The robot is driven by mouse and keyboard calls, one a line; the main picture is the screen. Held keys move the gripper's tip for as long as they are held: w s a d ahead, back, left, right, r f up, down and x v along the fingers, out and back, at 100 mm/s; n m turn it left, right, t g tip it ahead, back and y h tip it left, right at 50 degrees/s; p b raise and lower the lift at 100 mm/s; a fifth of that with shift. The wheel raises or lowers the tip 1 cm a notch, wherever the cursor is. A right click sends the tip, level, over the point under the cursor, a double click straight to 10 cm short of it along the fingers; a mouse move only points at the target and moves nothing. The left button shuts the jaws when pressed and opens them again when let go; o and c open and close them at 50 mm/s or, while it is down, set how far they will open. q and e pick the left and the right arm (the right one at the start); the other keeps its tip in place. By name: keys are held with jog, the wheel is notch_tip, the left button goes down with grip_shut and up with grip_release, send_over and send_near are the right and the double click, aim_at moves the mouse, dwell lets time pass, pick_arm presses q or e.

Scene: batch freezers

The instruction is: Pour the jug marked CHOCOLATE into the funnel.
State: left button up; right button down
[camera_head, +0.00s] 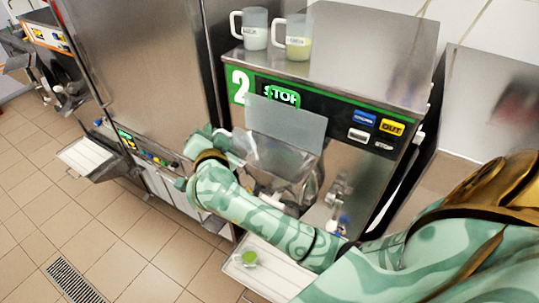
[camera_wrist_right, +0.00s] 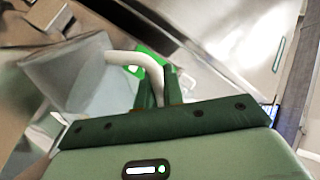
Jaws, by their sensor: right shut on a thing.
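My right gripper (camera_head: 213,142) is in front of machine 2, just left of the clear funnel (camera_head: 283,160). In the wrist view it (camera_wrist_right: 160,92) is shut on the white handle of a translucent grey jug (camera_wrist_right: 68,72). The jug's contents and marking cannot be read. In the head view it is hard to tell apart from the gripper and funnel. Two other jugs stand upright on the machine top: a whitish one (camera_head: 254,30) and one with pale yellow-green contents (camera_head: 299,38). Their labels are too small to read. My left gripper is not in view.
A grey plate (camera_head: 286,120) stands over the funnel's back, below the STOP panel. Machine 2 (camera_head: 355,50) has buttons at right. A tray (camera_head: 270,270) with a green item (camera_head: 249,258) sits low in front. Another machine (camera_head: 135,65) stands at left. Tiled floor is free at lower left.

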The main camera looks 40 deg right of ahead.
jog(key=shift+s+d+m, duration=0.1)
jog(key=shift+d+m, duration=0.3)
jog(key=shift+m, duration=0.2)
jog(key=shift+s+d+r+m+y, duration=0.1)
jog(key=shift+d+r+m+y, duration=0.2)
jog(key=shift+r+m, duration=0.1)
jog(key=shift+s+d+r+m, duration=0.1)
jog(key=shift+d+r+m, duration=0.1)
jog(key=shift+r+m, duration=0.15)
jog(key=shift+s+d+f+m+y+b, duration=0.15)
jog(key=shift+d+m+y+b, duration=0.25)
jog(key=shift+b, duration=0.7)
jog(key=shift+s+d+m+b, duration=0.25)
jog(key=shift+d+m+b, duration=0.1)
jog(key=shift+d+b, duration=0.3)
jog(key=shift+s+d+r+m+p, duration=0.15)
jog(key=shift+d+r+p, duration=0.05)
jog(key=shift+d, duration=0.35)
jog(key=shift+s+d+r+m+p, duration=0.15)
jog(key=shift+d+p, duration=0.05)
jog(key=shift+d, duration=0.3)
jog(key=shift+d, duration=0.15)
jog(key=shift+s+d+r+m+y, duration=0.1)
jog(key=shift+d+r+m+y, duration=0.25)
jog(key=shift+m, duration=0.25)
jog(key=shift+s+d+r+m+p, duration=0.15)
jog(key=shift+d+r+m+p, duration=0.1)
jog(key=shift+d+m+p, duration=0.2)
